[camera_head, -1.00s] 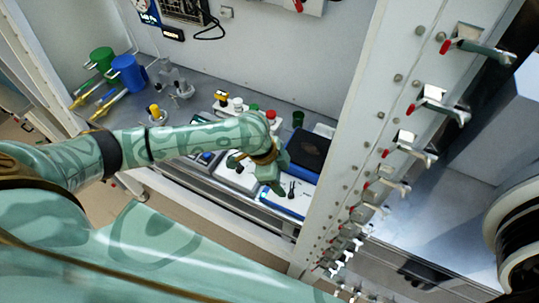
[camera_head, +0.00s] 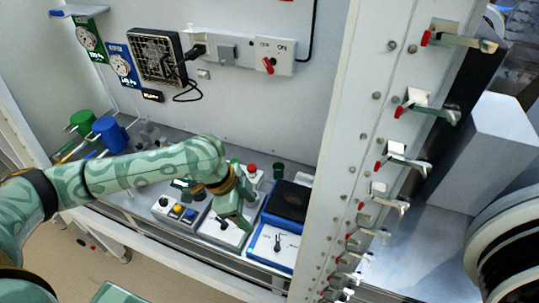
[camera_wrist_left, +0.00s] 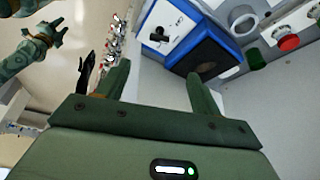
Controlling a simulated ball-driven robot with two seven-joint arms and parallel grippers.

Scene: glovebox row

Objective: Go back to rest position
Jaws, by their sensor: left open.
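My left arm reaches in from the left in the head view. My left gripper (camera_head: 238,220) hangs over the bench front, left of a blue-and-white box with a black top. In the left wrist view my left gripper (camera_wrist_left: 158,82) shows two green fingers apart, with nothing between them. A green patterned hand, my right gripper (camera_wrist_left: 48,35), is small at the upper left of that view. Its jaw state is unclear, and it does not show in the head view.
The blue-and-white box (camera_head: 270,243) stands right of my left gripper. A grey button box (camera_head: 180,211) is left of it. A white frame post (camera_head: 335,150) with red-tipped clamps rises on the right. Blue (camera_head: 108,134) and green cups stand at the back left.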

